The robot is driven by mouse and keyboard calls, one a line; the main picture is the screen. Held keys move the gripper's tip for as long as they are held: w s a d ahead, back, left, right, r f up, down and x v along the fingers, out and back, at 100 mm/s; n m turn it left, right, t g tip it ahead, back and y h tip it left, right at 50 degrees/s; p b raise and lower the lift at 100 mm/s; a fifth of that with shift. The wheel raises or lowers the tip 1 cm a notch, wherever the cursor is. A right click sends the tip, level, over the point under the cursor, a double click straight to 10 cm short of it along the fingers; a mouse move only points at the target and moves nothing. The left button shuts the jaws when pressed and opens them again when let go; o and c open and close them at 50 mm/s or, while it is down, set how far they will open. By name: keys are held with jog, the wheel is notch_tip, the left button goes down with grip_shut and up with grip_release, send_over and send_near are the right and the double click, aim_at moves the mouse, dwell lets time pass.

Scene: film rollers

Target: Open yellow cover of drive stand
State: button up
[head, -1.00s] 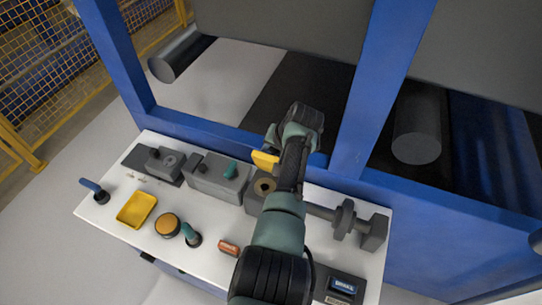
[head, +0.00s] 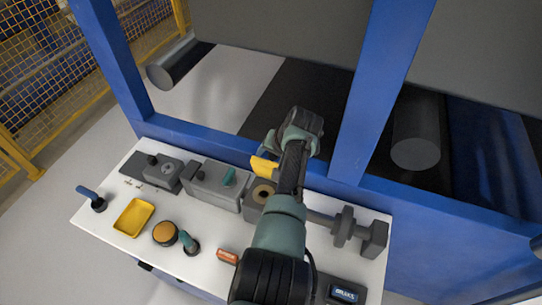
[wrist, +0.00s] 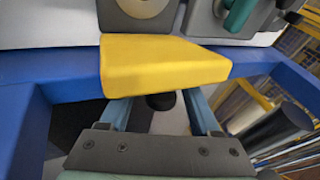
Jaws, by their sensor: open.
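The yellow cover (head: 264,166) is a wedge-shaped block at the back of the grey drive stand (head: 258,203), which has a round tan-centred opening. In the wrist view the cover (wrist: 160,62) fills the upper middle, with part of the grey stand (wrist: 143,12) above it. My gripper (wrist: 160,100) is open, its two blue fingers spread below the cover's edge. The fingertips are hidden by the cover, so I cannot tell whether they touch it. In the head view my gripper (head: 269,148) is just behind the cover, and my arm hides part of the stand.
A shaft with discs (head: 343,226) extends right of the stand. A grey box with a green knob (head: 215,183) stands left. The white table (head: 160,260) also holds a yellow tray (head: 133,217) and a blue-handled lever (head: 92,198). A blue frame (head: 361,90) rises behind.

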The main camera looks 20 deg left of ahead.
jog(key=shift+r, duration=0.1)
jog(key=p+v, duration=0.1)
jog(key=v, duration=1.1)
jog(key=shift+s+d+r, duration=0.25)
jog(key=shift+r, duration=0.05)
jog(key=shift+c, duration=0.3)
